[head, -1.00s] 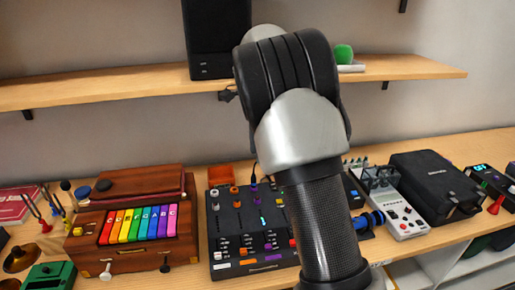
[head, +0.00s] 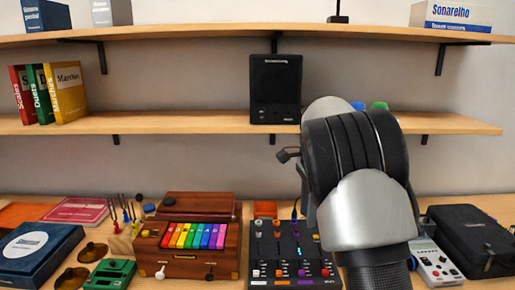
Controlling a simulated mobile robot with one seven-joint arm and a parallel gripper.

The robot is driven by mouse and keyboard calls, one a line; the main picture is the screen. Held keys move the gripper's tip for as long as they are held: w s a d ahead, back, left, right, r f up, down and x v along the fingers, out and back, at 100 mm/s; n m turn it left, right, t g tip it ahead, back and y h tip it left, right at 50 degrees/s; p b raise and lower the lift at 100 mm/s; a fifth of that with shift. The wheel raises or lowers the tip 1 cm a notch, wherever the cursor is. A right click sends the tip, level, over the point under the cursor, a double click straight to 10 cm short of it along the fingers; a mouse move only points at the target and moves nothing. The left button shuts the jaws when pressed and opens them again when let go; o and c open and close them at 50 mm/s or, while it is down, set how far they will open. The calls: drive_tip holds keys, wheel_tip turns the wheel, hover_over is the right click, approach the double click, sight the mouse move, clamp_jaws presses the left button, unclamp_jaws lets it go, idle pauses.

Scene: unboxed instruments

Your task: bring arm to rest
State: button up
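My arm rises from the lower right in the head view, with a silver and black joint in front of the table and lower shelf. My gripper (head: 289,155) shows only as a small dark part at the left of the joint, in front of the wall below the black speaker (head: 275,88). Its fingers are too small and too hidden to tell if they are open or shut. I see nothing held.
The table holds a wooden box with rainbow keys (head: 190,248), a black mixer (head: 287,250), a white device (head: 436,266), a black case (head: 470,238), a green box (head: 110,273) and a blue box (head: 38,252). Two wall shelves (head: 190,123) hold books and boxes.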

drive_tip(key=s+r+n+t+y+p, duration=0.1)
drive_tip(key=s+r+n+t, duration=0.2)
drive_tip(key=s+r+n, duration=0.7)
drive_tip(key=s+n+t+h+p, duration=0.1)
drive_tip(key=s+n, duration=0.5)
drive_tip(key=s, duration=1.6)
drive_tip(key=shift+f+t+p, duration=0.3)
drive_tip(key=shift+f+t, duration=0.1)
drive_tip(key=shift+t, duration=0.4)
